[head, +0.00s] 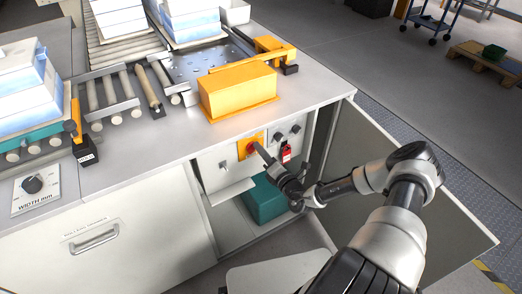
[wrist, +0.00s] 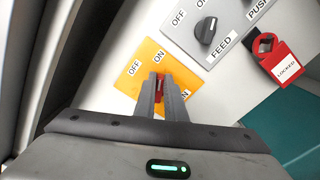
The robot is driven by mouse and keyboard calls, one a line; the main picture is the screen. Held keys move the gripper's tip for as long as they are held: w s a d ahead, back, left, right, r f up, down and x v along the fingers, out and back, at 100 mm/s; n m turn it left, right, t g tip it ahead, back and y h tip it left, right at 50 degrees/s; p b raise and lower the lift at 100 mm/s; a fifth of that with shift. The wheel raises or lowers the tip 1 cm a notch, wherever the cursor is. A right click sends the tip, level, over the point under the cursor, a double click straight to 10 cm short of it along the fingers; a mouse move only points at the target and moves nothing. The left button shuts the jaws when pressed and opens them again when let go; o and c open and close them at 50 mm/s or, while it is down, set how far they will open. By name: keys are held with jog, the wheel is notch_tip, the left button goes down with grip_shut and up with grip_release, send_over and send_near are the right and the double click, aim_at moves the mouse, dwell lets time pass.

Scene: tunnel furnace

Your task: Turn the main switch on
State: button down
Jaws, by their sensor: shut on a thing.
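The main switch is a red handle (wrist: 159,88) on a yellow plate (wrist: 138,66) marked OFF and ON, on the white panel inside the open cabinet. In the head view the yellow plate (head: 257,139) is partly covered by my gripper (head: 255,146). In the wrist view my gripper (wrist: 163,82) has its two fingers closed around the red handle, one on each side. The fingers hide most of the handle and part of the plate's lettering, so I cannot tell the handle's exact angle.
A FEED knob (wrist: 206,30) and a red padlock tag (wrist: 285,65) marked LOCKED sit to the right of the switch. The cabinet door (head: 365,165) stands open on the right. A teal box (head: 264,200) is inside below. An orange box (head: 238,91) stands on the worktop above.

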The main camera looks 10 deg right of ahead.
jog(key=c, duration=1.8)
grip_release()
jog(key=p+v, duration=0.1)
jog(key=v, duration=1.6)
jog(key=shift+s+p, duration=0.25)
jog(key=shift+p, duration=0.1)
